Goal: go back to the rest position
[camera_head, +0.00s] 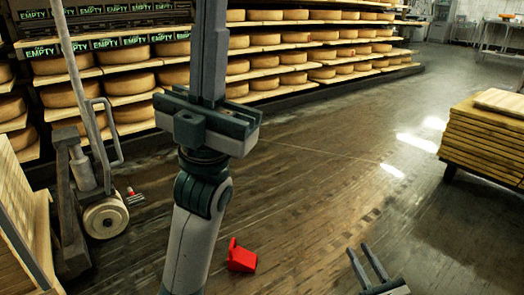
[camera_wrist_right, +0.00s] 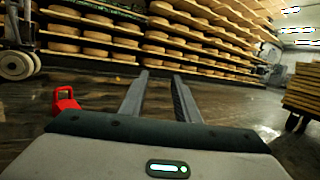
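My left gripper (camera_head: 210,30) stands upright in the middle of the head view, close to the camera. Its fingers are together at the centre of the wide palm, with nothing seen between them, and their tips run out of the top edge. My right gripper (camera_head: 368,264) is low at the bottom right of the head view, its two fingers apart and empty. In the right wrist view the same open fingers (camera_wrist_right: 160,96) point ahead towards the shelves, with clear space between them.
Shelves of cheese wheels (camera_head: 265,62) line the back. A pallet jack (camera_head: 105,217) and a wooden crate (camera_head: 20,205) are at left. A red object (camera_head: 241,257) lies on the floor between my arms. Stacked boards (camera_head: 485,140) stand at right. The middle floor is clear.

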